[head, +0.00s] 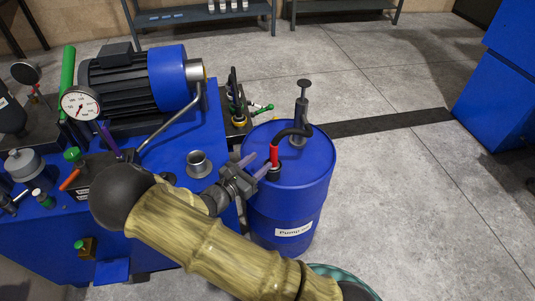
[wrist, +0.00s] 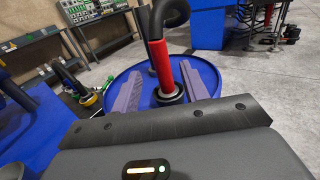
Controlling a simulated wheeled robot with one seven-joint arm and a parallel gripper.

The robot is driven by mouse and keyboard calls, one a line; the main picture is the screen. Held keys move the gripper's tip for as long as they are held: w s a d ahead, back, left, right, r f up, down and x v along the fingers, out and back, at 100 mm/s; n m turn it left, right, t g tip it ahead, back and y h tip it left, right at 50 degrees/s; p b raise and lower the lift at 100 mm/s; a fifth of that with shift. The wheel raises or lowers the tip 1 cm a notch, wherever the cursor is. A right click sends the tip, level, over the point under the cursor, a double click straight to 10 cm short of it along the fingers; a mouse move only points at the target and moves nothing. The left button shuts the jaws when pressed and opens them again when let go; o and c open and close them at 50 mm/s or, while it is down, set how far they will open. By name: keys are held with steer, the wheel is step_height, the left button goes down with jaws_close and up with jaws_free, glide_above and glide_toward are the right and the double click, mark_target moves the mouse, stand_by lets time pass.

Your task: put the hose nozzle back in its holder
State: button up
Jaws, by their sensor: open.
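The hose nozzle has a red grip (head: 274,156) and hangs on a black hose (head: 291,133). It stands nearly upright on top of the blue barrel (head: 290,205), its lower end in a black ring-shaped holder (head: 272,174). In the wrist view the red grip (wrist: 161,62) runs down into the holder (wrist: 170,96), with a pale ring at its foot. My gripper (head: 257,166) is open, its fingers pointing at the nozzle. In the wrist view my gripper (wrist: 161,72) has one finger each side of the nozzle, with gaps. The nozzle's tip is hidden in the holder.
A hand pump (head: 301,102) rises from the barrel behind the nozzle. The blue press unit (head: 190,240) with its motor (head: 135,82) and gauges stands left, close to my arm. A blue cabinet (head: 497,90) is far right. The floor right of the barrel is clear.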

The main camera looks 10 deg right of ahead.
steer(key=v, duration=0.4)
steer(key=shift+s+a, duration=0.2)
steer(key=shift+a, duration=0.1)
steer(key=s+d+m+g+y, duration=0.6)
steer(key=s+d+m+g, duration=0.4)
steer(key=s+m+g, duration=0.15)
step_height(320, 180, up, 8)
steer(key=s+m+t+y, duration=0.2)
steer(key=m+y, duration=0.6)
steer(key=m, duration=0.5)
steer(key=shift+s+m+t+y, duration=0.15)
steer(key=shift+m+t+y, duration=0.2)
steer(key=shift+t, duration=0.4)
